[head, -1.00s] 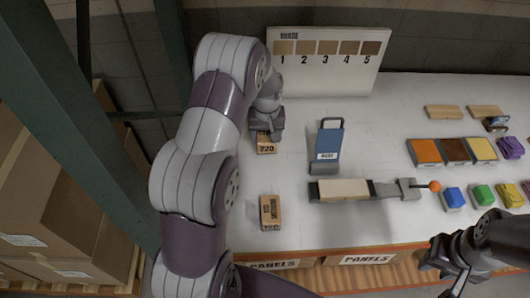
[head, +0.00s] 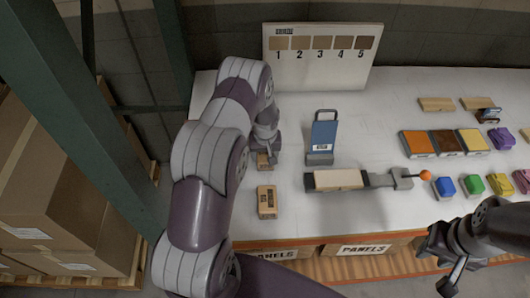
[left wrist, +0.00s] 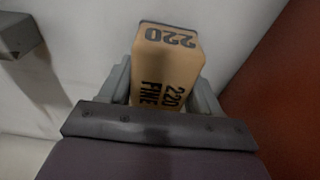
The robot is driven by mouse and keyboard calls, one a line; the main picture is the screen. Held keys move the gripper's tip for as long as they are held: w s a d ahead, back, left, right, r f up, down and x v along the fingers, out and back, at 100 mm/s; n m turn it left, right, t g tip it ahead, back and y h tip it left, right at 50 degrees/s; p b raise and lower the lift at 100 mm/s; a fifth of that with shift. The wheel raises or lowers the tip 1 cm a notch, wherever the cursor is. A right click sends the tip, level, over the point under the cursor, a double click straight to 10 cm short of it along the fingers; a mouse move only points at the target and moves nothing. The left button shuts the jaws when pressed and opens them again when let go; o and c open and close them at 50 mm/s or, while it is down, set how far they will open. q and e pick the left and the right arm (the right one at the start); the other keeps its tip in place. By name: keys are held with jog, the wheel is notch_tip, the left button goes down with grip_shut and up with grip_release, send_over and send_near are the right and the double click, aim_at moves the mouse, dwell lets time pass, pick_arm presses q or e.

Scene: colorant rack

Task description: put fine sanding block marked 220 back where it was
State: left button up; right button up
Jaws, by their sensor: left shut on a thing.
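My left gripper (head: 264,156) is shut on the fine sanding block (left wrist: 168,62), a tan block printed "220" and "FINE" in the left wrist view. In the head view the block (head: 262,161) shows only in part below the fingers, at the left of the white table. Whether it touches the table cannot be told. A similar tan block with dark print (head: 267,203) lies nearer the front edge, just in front of the held block. My right gripper (head: 438,268) looks open and empty, in front of the table at the right.
A clamp holding a wooden piece (head: 338,180) lies front centre. Colour panels (head: 448,143) and coloured blocks (head: 472,184) are at the right. A shade board (head: 322,57) stands behind. Table between brush and panels is clear.

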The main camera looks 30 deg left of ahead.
aim_at(265, 154)
pick_arm(q)
jog(key=o, duration=1)
jog(key=shift+w+a+f, duration=0.1)
jog(key=shift+a+f, duration=0.05)
jog(key=shift+f, duration=0.05)
jog(key=shift+r, duration=0.15)
jog(key=shift+r, duration=0.25)
jog(key=r+b, duration=0.1)
jog(key=r, duration=0.2)
jog(key=s+r+b, duration=0.1)
jog(key=r, duration=0.3)
jog(key=d+r+b, duration=0.1)
jog(key=r, duration=0.2)
jog(key=shift+s+r, duration=0.15)
jog(key=s+d+r+m, duration=0.2)
jog(key=s+d+r, duration=0.1)
jog(key=s, duration=0.3)
jog(key=s+d+r+m, duration=0.2)
jog(key=s+d, duration=0.2)
jog(key=s, duration=0.2)
jog(key=s+d+r+m, duration=0.2)
jog(key=s+d+r, duration=0.1)
jog(key=s, duration=0.3)
jog(key=shift+s+d+r+h, duration=0.3)
jog(key=shift+d+r+h, duration=0.1)
jog(key=shift+d, duration=0.2)
